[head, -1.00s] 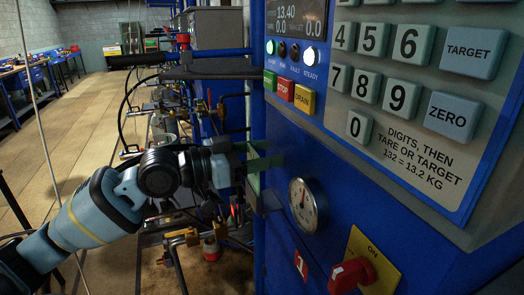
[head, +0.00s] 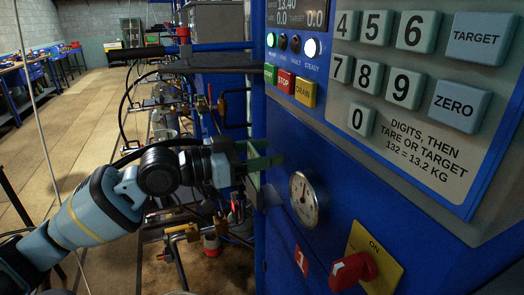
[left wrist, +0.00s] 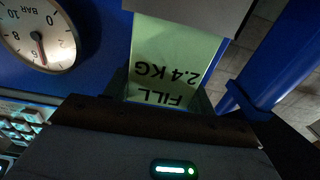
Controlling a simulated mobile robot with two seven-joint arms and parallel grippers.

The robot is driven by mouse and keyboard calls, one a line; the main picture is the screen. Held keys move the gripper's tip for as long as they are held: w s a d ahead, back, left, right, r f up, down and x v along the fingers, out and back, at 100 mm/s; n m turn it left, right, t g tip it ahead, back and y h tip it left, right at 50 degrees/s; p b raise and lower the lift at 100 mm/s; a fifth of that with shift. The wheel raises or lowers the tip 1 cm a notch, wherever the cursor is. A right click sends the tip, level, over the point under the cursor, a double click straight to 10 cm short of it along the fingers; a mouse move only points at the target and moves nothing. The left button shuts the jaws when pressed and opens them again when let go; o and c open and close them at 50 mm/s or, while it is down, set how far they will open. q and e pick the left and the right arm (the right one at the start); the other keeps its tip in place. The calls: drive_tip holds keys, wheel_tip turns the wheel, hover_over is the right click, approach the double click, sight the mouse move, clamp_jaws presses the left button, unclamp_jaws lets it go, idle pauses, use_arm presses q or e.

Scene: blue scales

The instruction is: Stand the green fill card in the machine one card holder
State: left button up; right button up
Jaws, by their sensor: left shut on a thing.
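The pale green fill card (left wrist: 175,60) reads "FILL 2.4 KG" upside down in the left wrist view. My left gripper (head: 266,160) is shut on it, close to the blue front of machine one, left of the round dial. In the left wrist view a grey block (left wrist: 190,8) covers the card's far end. I cannot tell whether this block is the card holder or whether the card sits in it. In the head view the gripper mostly hides the card. My right gripper is not in view.
The pressure dial (head: 304,199) is just right of my left gripper, also in the left wrist view (left wrist: 38,35). A red knob on a yellow plate (head: 378,262) is lower right. Keypad and coloured buttons are above. Pipes and valves (head: 185,232) crowd the area behind my arm.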

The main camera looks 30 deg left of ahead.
use_arm(q)
drive_tip(key=shift+f, duration=0.35)
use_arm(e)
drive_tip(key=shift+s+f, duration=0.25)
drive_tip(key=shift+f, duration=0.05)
use_arm(q)
drive_tip(key=o, duration=1.1)
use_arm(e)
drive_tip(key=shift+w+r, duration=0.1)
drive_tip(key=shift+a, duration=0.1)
use_arm(q)
drive_tip(key=shift+s+a+f+b, duration=0.15)
drive_tip(key=shift+s+a+b, duration=0.1)
drive_tip(key=shift+a+b, duration=0.05)
drive_tip(key=b+v, duration=0.3)
drive_tip(key=v, duration=0.4)
drive_tip(key=shift+s+d, duration=0.1)
drive_tip(key=shift+s, duration=0.1)
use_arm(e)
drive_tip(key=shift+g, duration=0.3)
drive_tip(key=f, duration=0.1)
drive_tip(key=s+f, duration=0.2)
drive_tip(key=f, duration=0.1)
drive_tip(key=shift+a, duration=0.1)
